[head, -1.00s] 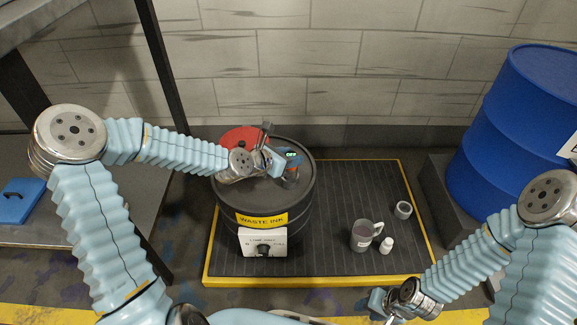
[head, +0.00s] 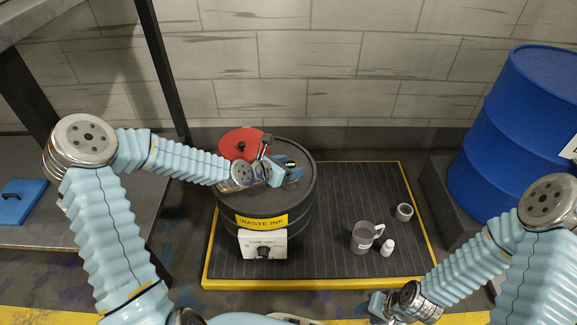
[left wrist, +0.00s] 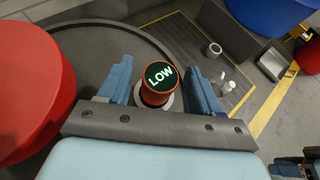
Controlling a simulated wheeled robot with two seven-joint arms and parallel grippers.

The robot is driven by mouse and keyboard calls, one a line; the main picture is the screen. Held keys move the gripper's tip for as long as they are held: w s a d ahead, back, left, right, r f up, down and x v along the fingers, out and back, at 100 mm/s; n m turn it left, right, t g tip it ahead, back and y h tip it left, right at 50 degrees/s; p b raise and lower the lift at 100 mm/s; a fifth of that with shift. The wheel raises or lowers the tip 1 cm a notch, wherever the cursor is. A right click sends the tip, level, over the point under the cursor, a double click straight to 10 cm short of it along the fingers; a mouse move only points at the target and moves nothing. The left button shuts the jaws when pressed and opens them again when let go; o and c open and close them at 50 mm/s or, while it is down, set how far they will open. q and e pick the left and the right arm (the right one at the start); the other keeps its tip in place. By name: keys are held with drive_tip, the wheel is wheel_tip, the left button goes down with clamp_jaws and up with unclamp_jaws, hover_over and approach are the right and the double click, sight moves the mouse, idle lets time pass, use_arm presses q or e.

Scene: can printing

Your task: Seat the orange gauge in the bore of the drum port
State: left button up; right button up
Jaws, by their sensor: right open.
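The orange gauge (left wrist: 152,98) stands upright on top of the dark waste ink drum (head: 302,205). Its dark round face reads LOW in the left wrist view, and the lit face also shows in the head view (head: 291,164). A grey ring of the drum port (left wrist: 169,105) shows around the gauge's foot; how deep it sits in the bore is hidden. My left gripper (left wrist: 160,82) is low over the drum, its blue fingers on either side of the gauge with narrow gaps. My right gripper (head: 378,304) is open and empty at the bottom, right of centre.
A red lid (head: 238,139) is at the drum's back left. On the yellow-edged pallet (head: 335,261) are a grey mug (head: 361,238), a small white bottle (head: 387,247) and a grey ring (head: 404,212). A blue barrel (head: 510,130) stands at right.

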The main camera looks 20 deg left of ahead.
use_arm(q)
drive_tip(key=shift+r, duration=0.25)
drive_tip(key=p+v, duration=0.4)
drive_tip(key=v, duration=0.8)
drive_tip(key=d+f+m, duration=0.1)
drive_tip(key=s+d+f+m+g, duration=0.1)
drive_tip(key=d+f+m, duration=0.1)
drive_tip(key=s+d+f+m, duration=0.1)
drive_tip(key=f, duration=0.1)
drive_tip(key=shift+d+f+m+g+h, duration=0.1)
drive_tip(key=shift+d+m+g+h, duration=0.2)
drive_tip(key=shift+m+h, duration=0.1)
drive_tip(key=s+d+f+m+g+y, duration=0.1)
drive_tip(key=s+f+m+g, duration=0.3)
drive_tip(key=s+f+m, duration=0.4)
drive_tip(key=s+d+f+m+g+y, duration=0.2)
drive_tip(key=s+d+f+m+g, duration=0.2)
drive_tip(key=s+f+m, duration=0.4)
wheel_tip(320, 180, down, 2)
drive_tip(key=m, duration=0.7)
drive_tip(key=shift+s+m, duration=0.3)
drive_tip(key=shift+s, duration=0.05)
drive_tip(key=shift+d, duration=0.1)
